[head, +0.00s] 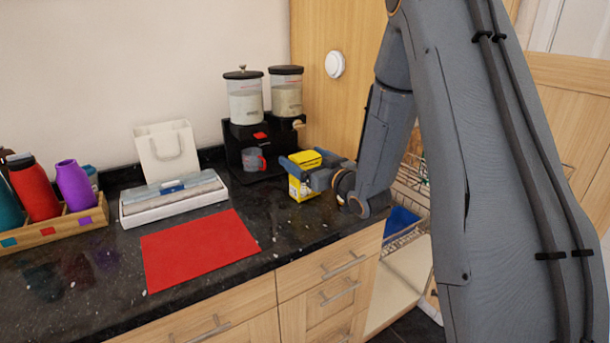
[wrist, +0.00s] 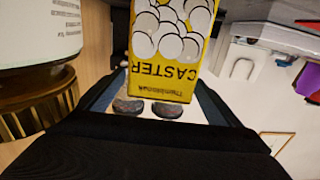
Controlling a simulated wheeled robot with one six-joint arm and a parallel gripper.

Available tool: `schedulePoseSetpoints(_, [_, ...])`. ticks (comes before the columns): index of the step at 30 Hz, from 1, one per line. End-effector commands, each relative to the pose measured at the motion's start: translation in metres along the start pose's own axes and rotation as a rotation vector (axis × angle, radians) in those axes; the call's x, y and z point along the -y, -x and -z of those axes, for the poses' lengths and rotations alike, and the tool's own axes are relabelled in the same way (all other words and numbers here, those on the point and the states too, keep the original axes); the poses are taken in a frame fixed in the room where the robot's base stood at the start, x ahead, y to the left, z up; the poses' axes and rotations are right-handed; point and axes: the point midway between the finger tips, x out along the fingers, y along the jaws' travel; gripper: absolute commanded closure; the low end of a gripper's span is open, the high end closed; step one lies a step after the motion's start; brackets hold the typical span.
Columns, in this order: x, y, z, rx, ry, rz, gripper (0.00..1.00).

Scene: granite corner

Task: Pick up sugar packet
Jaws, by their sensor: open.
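The sugar packet is a yellow box (head: 303,174) standing on the black counter, near the right end, in front of the drink dispenser. In the wrist view the same packet (wrist: 170,50) shows the word CASTER and white round shapes, upside down, close in front of me. My gripper (head: 303,171) is open at the packet, with a finger on either side of it in the head view. It also shows in the wrist view (wrist: 152,106), with its dark fingertip pads below the packet's printed end. I cannot tell whether the fingers touch it.
A black dispenser (head: 256,135) with two clear canisters stands behind the packet, with a grey and red mug (head: 253,160) at its front. A red mat (head: 197,248), a white box (head: 173,199), a white bag (head: 167,152) and a wooden bottle tray (head: 55,233) lie to the left.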

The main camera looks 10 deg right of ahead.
Motion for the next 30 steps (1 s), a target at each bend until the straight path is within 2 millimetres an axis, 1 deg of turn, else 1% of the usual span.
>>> schedulePoseSetpoints(4, [-0.0002,0.0001,-0.0002,0.0,0.0,0.0,0.12])
schedulePoseSetpoints(5, [-0.0002,0.0002,-0.0002,0.0,0.0,0.0,0.14])
schedulePoseSetpoints(6, [-0.0002,0.0002,-0.0002,0.0,0.0,0.0,0.21])
schedulePoseSetpoints(8, [-0.0001,0.0003,-0.0001,0.0,0.0,0.0,0.31])
schedulePoseSetpoints(9, [-0.0001,0.0003,-0.0001,0.0,0.0,0.0,0.38])
schedulePoseSetpoints(14, [-0.0001,0.0004,0.0,0.0,0.0,0.0,0.65])
schedulePoseSetpoints(18, [-0.0001,0.0005,0.0,0.0,0.0,0.0,0.88])
schedulePoseSetpoints(19, [-0.0001,0.0005,0.0,0.0,0.0,0.0,0.93])
schedulePoseSetpoints(26, [-0.0003,0.0001,0.0016,-0.003,0.001,0.0,0.93])
schedulePoseSetpoints(30, [-0.0004,0.0,0.0059,-0.004,0.002,0.0,0.93])
